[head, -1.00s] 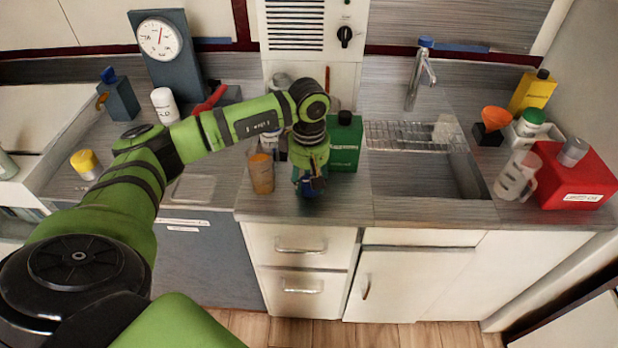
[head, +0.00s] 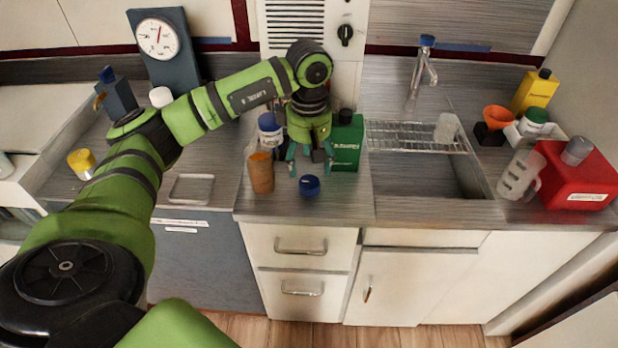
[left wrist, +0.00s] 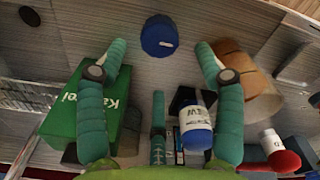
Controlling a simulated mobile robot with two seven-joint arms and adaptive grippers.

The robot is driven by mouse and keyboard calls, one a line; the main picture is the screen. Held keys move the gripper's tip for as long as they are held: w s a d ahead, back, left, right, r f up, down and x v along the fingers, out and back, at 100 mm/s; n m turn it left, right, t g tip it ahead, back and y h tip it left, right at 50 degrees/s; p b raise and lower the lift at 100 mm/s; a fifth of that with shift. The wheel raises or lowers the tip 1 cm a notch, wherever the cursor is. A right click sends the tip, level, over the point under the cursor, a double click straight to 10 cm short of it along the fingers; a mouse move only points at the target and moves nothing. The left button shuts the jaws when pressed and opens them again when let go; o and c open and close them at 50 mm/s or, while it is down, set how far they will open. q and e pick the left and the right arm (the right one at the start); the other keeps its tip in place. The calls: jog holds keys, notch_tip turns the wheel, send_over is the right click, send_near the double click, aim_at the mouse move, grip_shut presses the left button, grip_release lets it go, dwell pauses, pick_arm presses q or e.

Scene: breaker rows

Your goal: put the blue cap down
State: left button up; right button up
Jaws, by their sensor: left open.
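The blue cap (head: 309,185) rests on the counter (head: 345,205) near its front edge, left of the sink. It also shows in the left wrist view (left wrist: 159,36), just beyond the fingertips and centred between them. My left gripper (head: 310,169) is open and empty, behind the cap in the head view. My right gripper is not in view.
A green box (head: 347,150) stands close right of my gripper, and a brown cup (head: 261,172) stands to its left. A white bottle with a blue lid (head: 270,133) is behind the cup. The sink (head: 425,178) lies to the right. The counter in front of the cap is clear.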

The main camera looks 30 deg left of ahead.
aim_at(309, 181)
pick_arm(q)
notch_tip(309, 181, up, 6)
jog(key=shift+f+b, duration=0.1)
jog(key=shift+b, duration=0.35)
